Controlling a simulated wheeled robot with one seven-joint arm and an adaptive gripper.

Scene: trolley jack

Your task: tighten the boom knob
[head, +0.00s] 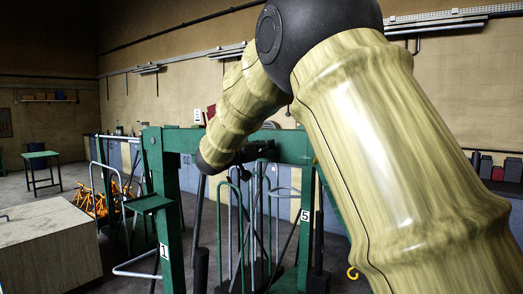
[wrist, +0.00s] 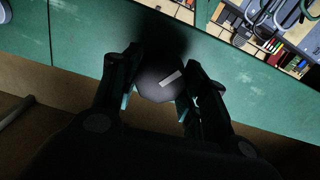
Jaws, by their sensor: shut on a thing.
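The boom knob (wrist: 155,88) is a dark, many-sided knob with a pale grey bar mark on its face, seen in the wrist view in front of a green beam (wrist: 80,35). My gripper (wrist: 163,65) has one finger on each side of the knob and is shut on it. The mark slants up to the right. In the head view my arm crosses in front of the green frame (head: 291,148). My gripper and the knob cannot be made out clearly there among the dark parts behind my wrist.
The green frame has posts labelled 1 and 5, with several bars and tubes (head: 237,215) between them. A pale-topped block (head: 40,225) stands at the left. A small green table (head: 40,156) and orange items (head: 97,203) are farther back. Open floor lies at the back left.

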